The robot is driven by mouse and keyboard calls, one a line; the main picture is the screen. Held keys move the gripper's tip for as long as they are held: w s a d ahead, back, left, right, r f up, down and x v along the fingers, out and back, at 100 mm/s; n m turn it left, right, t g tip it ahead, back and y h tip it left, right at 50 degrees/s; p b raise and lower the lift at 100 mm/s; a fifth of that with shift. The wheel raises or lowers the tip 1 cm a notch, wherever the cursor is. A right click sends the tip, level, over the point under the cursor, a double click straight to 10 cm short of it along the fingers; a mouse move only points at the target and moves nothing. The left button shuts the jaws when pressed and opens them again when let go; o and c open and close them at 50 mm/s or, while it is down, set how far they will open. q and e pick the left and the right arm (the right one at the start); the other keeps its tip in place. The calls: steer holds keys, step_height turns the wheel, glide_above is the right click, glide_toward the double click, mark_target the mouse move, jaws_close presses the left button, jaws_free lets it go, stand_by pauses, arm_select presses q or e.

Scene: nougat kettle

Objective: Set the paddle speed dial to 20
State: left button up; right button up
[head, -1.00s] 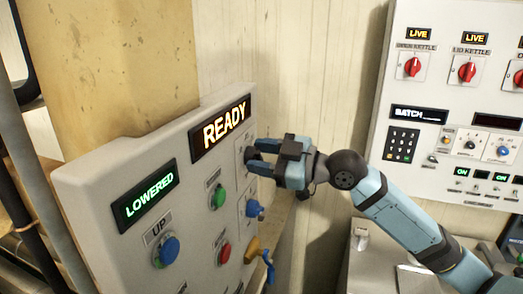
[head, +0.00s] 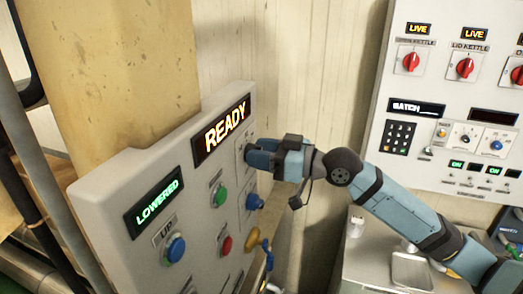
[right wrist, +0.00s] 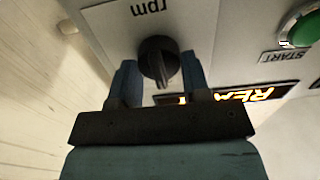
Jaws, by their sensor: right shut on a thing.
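The paddle speed dial is a black knob (right wrist: 157,62) with a ridge, under a label reading "rpm" that appears upside down in the right wrist view. My right gripper (right wrist: 155,85) has one blue finger on each side of the knob and is shut on it. In the head view, the right gripper (head: 250,157) reaches the panel from the right and hides most of the dial. The dial's scale and its setting cannot be read. My left gripper is not in view.
The grey control panel (head: 112,190) has a lit READY display (head: 224,126), a LOWERED display (head: 157,208), a green START button (head: 220,196), a blue knob (head: 254,201), a red button (head: 226,244) and a blue UP button (head: 175,248). A second panel (head: 445,95) stands at the right.

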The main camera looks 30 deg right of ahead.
stand_by(0.3)
steer(key=o, duration=0.9)
steer(key=shift+b+v, duration=3.5)
steer(key=shift+v, duration=3.35)
